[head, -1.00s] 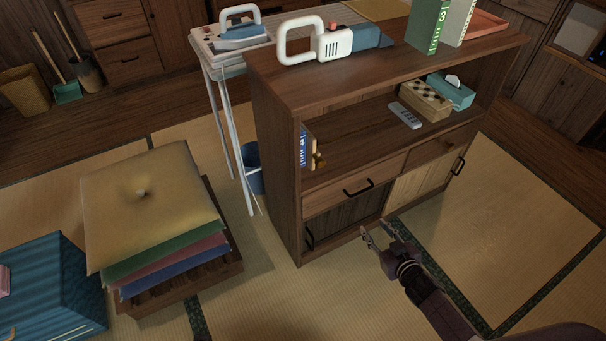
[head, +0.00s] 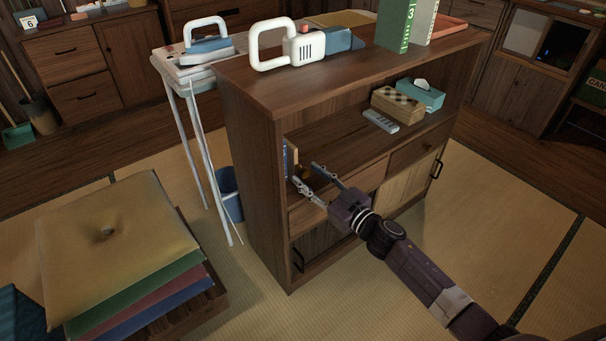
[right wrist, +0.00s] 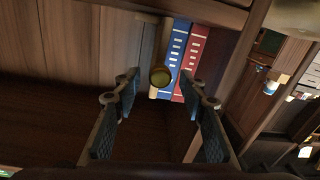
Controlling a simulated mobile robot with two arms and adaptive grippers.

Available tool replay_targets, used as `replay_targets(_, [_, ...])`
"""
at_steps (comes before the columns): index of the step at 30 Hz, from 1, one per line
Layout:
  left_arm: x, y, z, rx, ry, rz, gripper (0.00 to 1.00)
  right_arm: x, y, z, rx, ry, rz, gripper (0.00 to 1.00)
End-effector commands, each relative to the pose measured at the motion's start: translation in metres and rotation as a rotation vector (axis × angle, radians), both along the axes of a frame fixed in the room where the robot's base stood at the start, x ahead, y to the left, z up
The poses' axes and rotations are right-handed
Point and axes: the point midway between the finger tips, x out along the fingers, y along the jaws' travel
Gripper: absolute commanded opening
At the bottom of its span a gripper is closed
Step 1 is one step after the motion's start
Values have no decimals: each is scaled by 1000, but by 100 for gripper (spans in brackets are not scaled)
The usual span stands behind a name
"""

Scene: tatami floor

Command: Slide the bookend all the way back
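The bookend (head: 295,160) stands inside the open shelf at its left end, beside the books. In the right wrist view it is a thin pale wooden plate with a round brass knob (right wrist: 160,76) facing me. A blue book (right wrist: 174,55) and a red book (right wrist: 193,65) stand next to it. My right gripper (head: 305,176) is open at the shelf's front opening. In the right wrist view its fingers (right wrist: 165,85) are spread, with the knob between and beyond their tips. Contact is not visible. My left gripper is out of view.
The wooden cabinet (head: 258,150) has a side wall close left of the books and a top board above. Stacked cushions (head: 115,235) lie left.

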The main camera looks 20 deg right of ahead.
Motion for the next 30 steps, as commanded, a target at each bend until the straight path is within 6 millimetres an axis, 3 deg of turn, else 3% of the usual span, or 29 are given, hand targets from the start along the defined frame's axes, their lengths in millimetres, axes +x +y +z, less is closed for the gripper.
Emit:
replay_targets(6, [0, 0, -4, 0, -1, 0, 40, 21, 9, -1, 0, 1, -1, 38])
replay_targets(17, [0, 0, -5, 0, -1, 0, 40, 25, 11, -1, 0, 1, 0, 38])
replay_targets(27, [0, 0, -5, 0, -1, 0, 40, 25, 11, -1, 0, 1, 0, 2])
replay_targets(30, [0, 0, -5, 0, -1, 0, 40, 25, 11, -1, 0, 1, 0, 0])
